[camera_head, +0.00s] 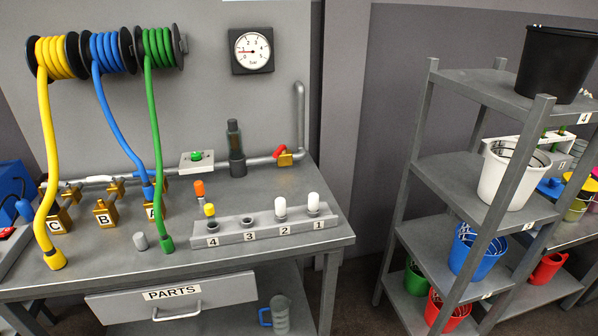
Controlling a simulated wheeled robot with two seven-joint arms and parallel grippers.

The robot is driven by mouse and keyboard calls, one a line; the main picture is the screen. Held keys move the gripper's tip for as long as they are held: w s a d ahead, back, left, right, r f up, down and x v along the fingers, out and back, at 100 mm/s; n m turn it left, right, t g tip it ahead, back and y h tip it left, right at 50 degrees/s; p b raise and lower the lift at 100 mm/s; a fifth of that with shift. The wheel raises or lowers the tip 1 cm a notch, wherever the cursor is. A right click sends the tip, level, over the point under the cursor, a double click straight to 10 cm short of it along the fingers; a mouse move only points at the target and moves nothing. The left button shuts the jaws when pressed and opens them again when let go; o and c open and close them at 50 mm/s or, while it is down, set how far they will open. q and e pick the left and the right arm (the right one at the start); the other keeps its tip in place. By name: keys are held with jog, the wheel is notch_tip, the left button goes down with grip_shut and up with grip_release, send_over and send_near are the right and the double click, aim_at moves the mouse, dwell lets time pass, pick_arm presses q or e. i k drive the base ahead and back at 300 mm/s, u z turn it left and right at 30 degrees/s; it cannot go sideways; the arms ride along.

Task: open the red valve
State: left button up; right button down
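The red valve (280,152) is a small red handle on a brass body (286,159). It sits on the grey pipe (262,161) at the back right of the workbench, just left of where the pipe bends upward. The red handle is tilted relative to the pipe; I cannot tell from this view whether the valve is open or closed. Neither of my grippers shows in the head view.
The grey workbench (300,239) carries a numbered rack (262,228) with white-topped pieces in front of the valve. A dark cylinder (235,140) stands left of it. Hoses hang at left. A pressure gauge (252,50) is on the wall. A shelf (455,170) stands right.

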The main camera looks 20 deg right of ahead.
aim_at(282, 148)
jog(key=z, duration=0.6)
jog(key=i, duration=0.95)
jog(key=u, duration=0.45)
